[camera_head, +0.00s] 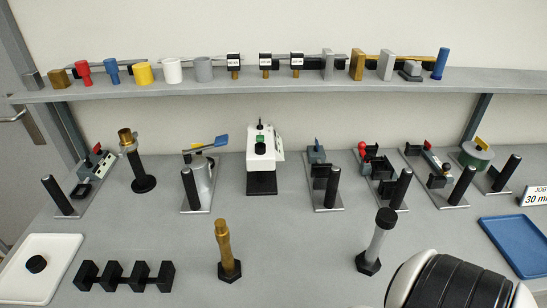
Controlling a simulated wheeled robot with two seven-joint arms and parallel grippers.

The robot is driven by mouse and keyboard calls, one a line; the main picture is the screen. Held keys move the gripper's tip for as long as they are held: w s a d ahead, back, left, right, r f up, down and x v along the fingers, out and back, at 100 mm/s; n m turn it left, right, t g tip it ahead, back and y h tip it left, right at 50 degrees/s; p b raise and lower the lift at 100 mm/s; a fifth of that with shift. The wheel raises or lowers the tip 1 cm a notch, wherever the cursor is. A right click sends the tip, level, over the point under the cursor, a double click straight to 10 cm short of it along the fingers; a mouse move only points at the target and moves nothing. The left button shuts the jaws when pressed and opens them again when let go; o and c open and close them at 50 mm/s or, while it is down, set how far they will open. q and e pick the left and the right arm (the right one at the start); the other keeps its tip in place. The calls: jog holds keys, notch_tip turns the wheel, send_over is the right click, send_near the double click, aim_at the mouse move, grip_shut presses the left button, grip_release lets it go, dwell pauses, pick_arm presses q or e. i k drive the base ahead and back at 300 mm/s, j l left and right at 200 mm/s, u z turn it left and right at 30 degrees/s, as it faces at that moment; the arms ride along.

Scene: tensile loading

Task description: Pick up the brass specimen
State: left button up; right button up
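A brass specimen (223,241) with a narrow waist stands upright on a black hexagonal base (230,272) at the front middle of the bench. Nothing touches its shaft. A silver-grey post with a black cap (378,240) stands on a similar black base to its right. Neither of my grippers shows in the head view. A black and white rounded part at the bottom right edge looks like part of my own arm.
A black slotted rack (88,276) and a white tray (62,246) with a black puck (36,264) lie at left. A blue tray (520,247) lies at right. Several fixtures with black posts line the back, below a shelf (270,88). Bench around the brass specimen is clear.

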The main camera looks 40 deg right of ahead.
aim_at(229, 268)
jog(key=z, duration=0.85)
